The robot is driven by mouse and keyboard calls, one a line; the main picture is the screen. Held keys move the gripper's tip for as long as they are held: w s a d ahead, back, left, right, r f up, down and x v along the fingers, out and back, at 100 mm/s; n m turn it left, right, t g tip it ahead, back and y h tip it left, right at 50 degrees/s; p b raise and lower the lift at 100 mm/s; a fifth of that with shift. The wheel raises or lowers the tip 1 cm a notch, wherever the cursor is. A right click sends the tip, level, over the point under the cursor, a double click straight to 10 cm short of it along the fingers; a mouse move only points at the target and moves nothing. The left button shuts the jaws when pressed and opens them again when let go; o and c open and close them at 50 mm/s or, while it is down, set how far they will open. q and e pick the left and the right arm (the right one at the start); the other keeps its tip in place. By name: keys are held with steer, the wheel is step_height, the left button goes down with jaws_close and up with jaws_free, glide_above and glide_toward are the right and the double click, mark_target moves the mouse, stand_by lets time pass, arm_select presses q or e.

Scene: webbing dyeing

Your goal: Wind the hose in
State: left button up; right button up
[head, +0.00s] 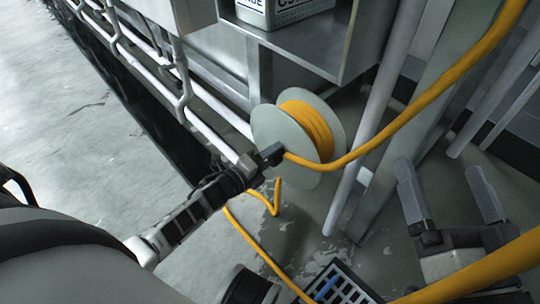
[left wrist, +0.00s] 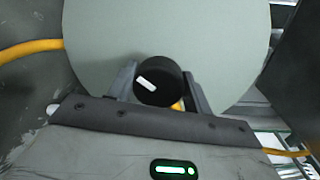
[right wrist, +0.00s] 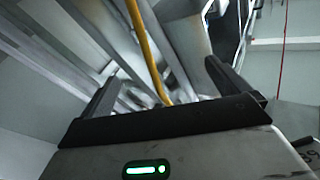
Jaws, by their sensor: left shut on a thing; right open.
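The hose reel has pale grey-green flanges (head: 270,125) and is mounted low by the metal frame. Several turns of the yellow hose (head: 308,128) are wound on its drum. The hose runs from the reel up to the upper right, and another length lies on the floor. My left gripper (head: 268,157) is at the reel's near face. In the left wrist view its fingers are shut on a black crank knob (left wrist: 158,82) in front of the flange (left wrist: 165,30). My right gripper (head: 440,170) is open and empty at the right. The hose (right wrist: 150,50) passes beyond its fingers in the right wrist view.
A metal shelf (head: 300,45) above the reel holds a labelled container (head: 285,10). Pale pipes (head: 205,128) run along the left, and a slanted post (head: 375,110) stands right of the reel. A dark floor grate (head: 345,285) is at the bottom. Floor at left is clear.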

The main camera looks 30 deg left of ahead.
arm_select(q)
steer(key=shift+s+f, duration=0.15)
steer(key=shift+f, duration=0.05)
steer(key=o, duration=1)
steer(key=shift+c, duration=0.2)
steer(key=shift+r, duration=0.1)
steer(key=p+v, duration=0.4)
steer(key=v, duration=1.1)
steer(key=shift+s+r, duration=0.15)
steer(key=shift+s, duration=0.25)
arm_select(e)
steer(key=f+g, duration=0.1)
steer(key=s+f+m+g+h, duration=0.1)
steer(key=s+f+g, duration=0.1)
steer(key=f, duration=0.1)
steer(key=shift+a+f+m+h, duration=0.1)
steer(key=shift+a+m+h, duration=0.05)
steer(key=shift+m+h, duration=0.15)
steer(key=shift+f, duration=0.1)
